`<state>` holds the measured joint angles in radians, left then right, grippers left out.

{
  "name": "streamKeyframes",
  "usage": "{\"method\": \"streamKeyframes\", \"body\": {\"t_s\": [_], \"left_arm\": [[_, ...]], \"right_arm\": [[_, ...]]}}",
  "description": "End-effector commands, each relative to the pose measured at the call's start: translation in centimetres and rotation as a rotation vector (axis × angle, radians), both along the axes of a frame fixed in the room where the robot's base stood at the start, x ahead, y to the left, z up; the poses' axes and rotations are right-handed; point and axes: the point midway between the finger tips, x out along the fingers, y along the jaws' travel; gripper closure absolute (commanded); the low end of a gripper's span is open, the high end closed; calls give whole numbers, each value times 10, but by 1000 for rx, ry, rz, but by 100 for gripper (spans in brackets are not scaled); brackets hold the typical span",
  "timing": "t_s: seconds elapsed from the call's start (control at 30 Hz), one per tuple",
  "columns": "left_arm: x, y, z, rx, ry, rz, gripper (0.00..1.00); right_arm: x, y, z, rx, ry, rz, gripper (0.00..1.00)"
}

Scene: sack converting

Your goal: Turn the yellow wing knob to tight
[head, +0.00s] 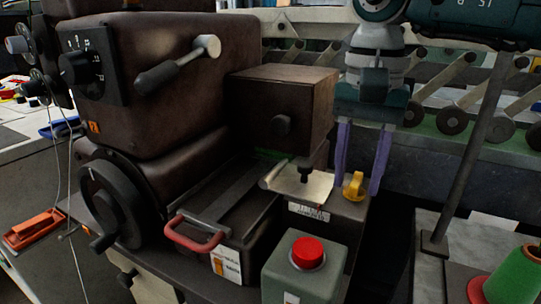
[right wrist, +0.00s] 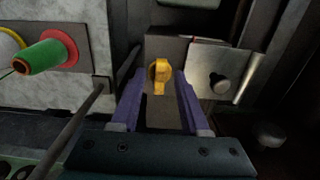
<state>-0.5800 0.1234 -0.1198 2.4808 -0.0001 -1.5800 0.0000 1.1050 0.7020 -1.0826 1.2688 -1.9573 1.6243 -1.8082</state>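The yellow wing knob (head: 353,185) sits on a small dark block at the right end of the machine in the head view. In the right wrist view the yellow wing knob (right wrist: 159,76) shows just beyond the fingertips, with its wing pointing toward the gripper. My right gripper (head: 360,188) points down, with its two purple fingers spread on either side of the knob. In the right wrist view the gripper (right wrist: 157,78) is open, with gaps between both fingers and the knob. No tight mark is legible. My left gripper is not in view.
A grey box with a red button (head: 308,252) stands in front of the block. A dark upright post (head: 470,150) and a green spool (head: 518,275) are to the right. A red handle (head: 195,236) and a metal plate (head: 300,184) are left of the knob.

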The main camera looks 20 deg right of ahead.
Motion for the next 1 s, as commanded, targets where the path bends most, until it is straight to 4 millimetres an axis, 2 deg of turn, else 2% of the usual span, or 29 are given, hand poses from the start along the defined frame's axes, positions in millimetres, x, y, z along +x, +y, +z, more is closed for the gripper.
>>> {"method": "streamKeyframes", "body": {"t_s": [0.03, 0.37, 0.73, 1.0], "left_arm": [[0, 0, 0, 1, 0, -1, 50], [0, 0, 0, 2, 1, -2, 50], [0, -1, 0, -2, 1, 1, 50], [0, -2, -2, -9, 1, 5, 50]], "right_arm": [[0, 0, 0, 0, 0, 0, 62], [0, 0, 0, 0, 0, 0, 99], [0, 0, 1, 1, 1, -12, 100], [0, 0, 1, 1, 1, -125, 100]]}}
